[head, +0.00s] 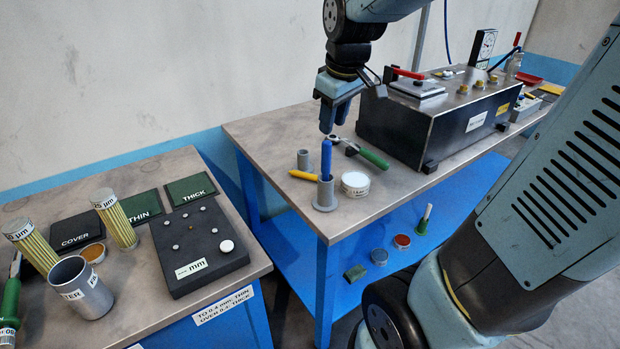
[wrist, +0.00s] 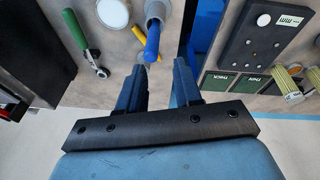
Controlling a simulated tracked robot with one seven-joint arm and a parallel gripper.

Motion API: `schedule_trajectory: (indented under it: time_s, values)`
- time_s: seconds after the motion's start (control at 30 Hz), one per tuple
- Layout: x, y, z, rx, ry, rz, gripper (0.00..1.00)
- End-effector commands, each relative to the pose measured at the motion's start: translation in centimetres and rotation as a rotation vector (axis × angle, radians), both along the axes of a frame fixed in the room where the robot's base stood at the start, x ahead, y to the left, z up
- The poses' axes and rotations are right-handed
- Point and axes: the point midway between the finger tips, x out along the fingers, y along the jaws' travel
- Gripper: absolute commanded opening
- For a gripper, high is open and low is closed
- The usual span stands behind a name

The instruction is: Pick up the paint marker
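A blue marker-shaped stick (head: 326,158), which looks like the paint marker, stands upright in a grey flanged holder (head: 325,196) near the front corner of the bench. In the wrist view the blue marker (wrist: 152,45) points toward me, just beyond the gap between the fingers. My gripper (head: 334,113) is above the marker in the head view, pointing down. Its two fingers (wrist: 158,76) are apart with nothing between them. A yellow stick (head: 304,176) lies beside the holder.
A large dark box (head: 440,118) stands behind. The lower blue shelf (head: 335,275) holds small items.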

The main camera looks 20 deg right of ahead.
Motion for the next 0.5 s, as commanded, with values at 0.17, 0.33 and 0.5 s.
schedule_trajectory:
  time_s: [0.17, 0.33, 0.5]
  values:
    - [4.1, 0.4, -3.0, -0.047, 0.071, 0.147, 0.34]
    - [7.2, 0.5, -5.7, -0.084, 0.123, 0.263, 0.34]
    - [9.8, 0.3, -8.3, -0.110, 0.162, 0.332, 0.34]
